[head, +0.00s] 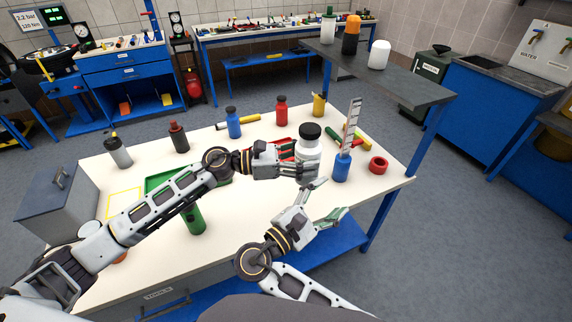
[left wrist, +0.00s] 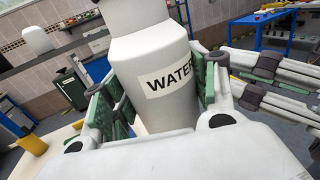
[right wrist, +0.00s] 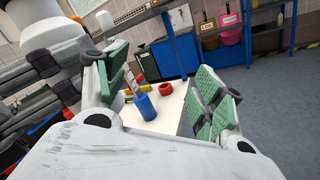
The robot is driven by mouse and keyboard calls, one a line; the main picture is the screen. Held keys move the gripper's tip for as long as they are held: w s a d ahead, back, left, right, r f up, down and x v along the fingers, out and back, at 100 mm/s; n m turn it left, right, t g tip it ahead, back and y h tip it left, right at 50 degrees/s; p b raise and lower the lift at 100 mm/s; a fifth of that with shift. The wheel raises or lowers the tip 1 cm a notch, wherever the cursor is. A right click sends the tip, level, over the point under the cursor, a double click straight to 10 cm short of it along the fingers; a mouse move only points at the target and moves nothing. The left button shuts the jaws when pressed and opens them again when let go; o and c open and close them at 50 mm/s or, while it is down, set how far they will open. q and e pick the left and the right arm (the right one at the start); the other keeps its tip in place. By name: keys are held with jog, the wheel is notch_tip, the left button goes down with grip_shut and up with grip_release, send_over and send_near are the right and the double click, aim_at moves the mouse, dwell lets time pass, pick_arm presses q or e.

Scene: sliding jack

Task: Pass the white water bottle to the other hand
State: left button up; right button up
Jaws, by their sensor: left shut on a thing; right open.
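The white water bottle (head: 308,151) has a black cap and is held upright above the table's right part. It fills the left wrist view (left wrist: 160,80), where its WATER label faces the camera. My left gripper (head: 300,171) is shut on the bottle's body from the left, with green pads on both sides. My right gripper (head: 333,200) is open and empty, below and right of the bottle. In the right wrist view its green-padded fingers (right wrist: 170,90) are spread apart, and part of the bottle shows at the upper left (right wrist: 45,20), outside them.
A blue cup (head: 341,168) with a ruler-like tool stands close to my right gripper. A red ring (head: 378,164) lies right of it. A dark raised shelf (head: 395,75) is at the back right. Blue (head: 233,122) and red (head: 281,111) bottles stand behind on the white table (head: 90,170).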

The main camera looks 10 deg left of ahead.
jog(key=s+a+f+n+t+y, duration=0.25)
jog(key=a+n+y, duration=0.2)
jog(key=n, duration=0.25)
jog(key=n+y, duration=0.2)
jog(key=n, duration=0.3)
send_near(306, 139)
jog(key=shift+w+a+f, duration=0.1)
jog(key=shift+w+f, duration=0.25)
jog(key=shift+w, duration=0.05)
jog(key=shift+x, duration=6)
jog(key=c, duration=1.1)
pick_arm(q)
jog(key=o, duration=1.3)
pick_arm(e)
jog(key=shift+c, duration=0.4)
pick_arm(q)
jog(key=shift+a, duration=0.15)
pick_arm(e)
jog(key=shift+r, duration=0.1)
